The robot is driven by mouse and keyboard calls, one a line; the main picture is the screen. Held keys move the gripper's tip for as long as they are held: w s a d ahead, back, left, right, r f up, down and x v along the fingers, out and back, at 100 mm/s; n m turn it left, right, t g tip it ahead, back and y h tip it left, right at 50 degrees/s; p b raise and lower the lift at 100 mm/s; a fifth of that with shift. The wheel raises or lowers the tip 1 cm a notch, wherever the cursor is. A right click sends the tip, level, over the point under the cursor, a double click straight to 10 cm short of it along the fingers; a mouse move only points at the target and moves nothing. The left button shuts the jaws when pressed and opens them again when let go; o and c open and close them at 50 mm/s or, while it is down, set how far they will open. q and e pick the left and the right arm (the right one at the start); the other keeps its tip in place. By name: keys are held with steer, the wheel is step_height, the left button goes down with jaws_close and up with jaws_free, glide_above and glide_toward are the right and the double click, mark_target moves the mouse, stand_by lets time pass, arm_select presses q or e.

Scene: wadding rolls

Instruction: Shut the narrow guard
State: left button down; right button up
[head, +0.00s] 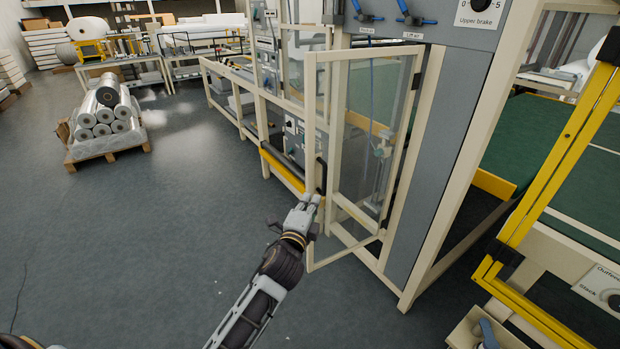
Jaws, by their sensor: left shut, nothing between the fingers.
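The narrow guard (312,120) is a tall cream-framed door with a clear panel. It hangs by its right side on the grey machine column (425,150) and stands ajar, with its free left edge swung out toward me. A dark handle (320,175) shows on the free edge. My left gripper (311,200) is shut and empty, at the lower part of that free edge, just below the handle. I cannot tell whether its fingertips touch the frame. My right gripper is not in view.
The machine's cream frame with a yellow bar (283,170) runs behind the guard. A yellow frame (555,180) and a green belt (585,180) stand at the right. A pallet of wrapped rolls (108,150) is at the back left. The grey floor at left is clear.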

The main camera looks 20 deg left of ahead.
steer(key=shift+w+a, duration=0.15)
arm_select(q)
steer(key=shift+w, duration=0.15)
steer(key=p, duration=0.1)
glide_toward(317, 167)
steer(key=shift+d, duration=1.45)
steer(key=shift+w+a+p, duration=0.2)
steer(key=shift+w+a, duration=0.3)
steer(key=shift+w, duration=0.25)
steer(key=shift+w+a+p, duration=0.2)
steer(key=shift+w+a, duration=0.25)
steer(key=shift+w, duration=0.35)
steer(key=shift+w+a+p, duration=0.2)
steer(key=shift+w+a, duration=0.3)
steer(key=shift+w, duration=0.25)
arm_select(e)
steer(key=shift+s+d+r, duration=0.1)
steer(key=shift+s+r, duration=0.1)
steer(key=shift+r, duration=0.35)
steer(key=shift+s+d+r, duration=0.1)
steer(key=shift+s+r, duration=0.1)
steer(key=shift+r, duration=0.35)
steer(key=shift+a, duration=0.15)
